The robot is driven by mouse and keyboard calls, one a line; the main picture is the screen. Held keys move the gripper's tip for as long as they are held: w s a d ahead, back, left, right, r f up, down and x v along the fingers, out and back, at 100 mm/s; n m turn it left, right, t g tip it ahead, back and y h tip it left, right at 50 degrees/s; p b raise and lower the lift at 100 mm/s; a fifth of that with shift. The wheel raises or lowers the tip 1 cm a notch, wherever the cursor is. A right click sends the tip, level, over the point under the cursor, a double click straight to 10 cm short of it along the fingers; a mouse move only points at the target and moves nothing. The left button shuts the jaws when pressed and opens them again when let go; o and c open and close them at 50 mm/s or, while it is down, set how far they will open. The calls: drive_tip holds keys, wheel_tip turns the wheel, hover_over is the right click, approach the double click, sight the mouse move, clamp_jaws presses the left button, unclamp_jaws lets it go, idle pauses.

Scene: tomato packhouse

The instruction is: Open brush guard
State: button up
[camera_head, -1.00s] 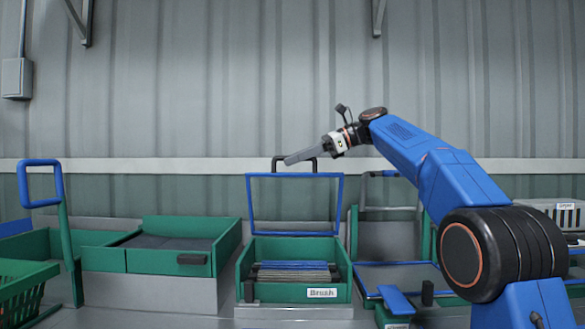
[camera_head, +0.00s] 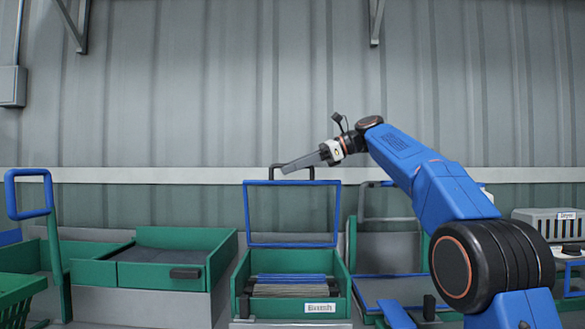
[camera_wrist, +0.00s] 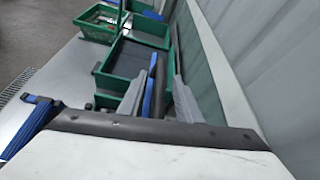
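The brush guard (camera_head: 246,215) is a blue rectangular frame with a see-through middle. It stands roughly upright at the back of the green box labelled "Brush" (camera_head: 320,307). A black handle (camera_head: 276,166) rises from its top edge. My gripper (camera_head: 285,169) reaches in from the right, level with this handle, and its fingers overlap it in the head view. In the wrist view my gripper (camera_wrist: 157,78) has its two grey fingers apart, with the dark handle (camera_wrist: 152,68) and a blue bar between them. I cannot tell whether either finger touches the handle.
Grey and blue brush strips (camera_head: 290,285) lie in the box. A green bin (camera_head: 190,267) stands to its left, near a post with a blue loop (camera_head: 30,173). A flat blue-edged panel (camera_head: 400,290) is to the right. A corrugated wall (camera_head: 200,90) closes the back.

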drive_tip(key=shift+d, duration=0.1)
drive_tip(key=v, duration=0.7)
drive_tip(key=shift+d+r, duration=0.1)
idle(0.4)
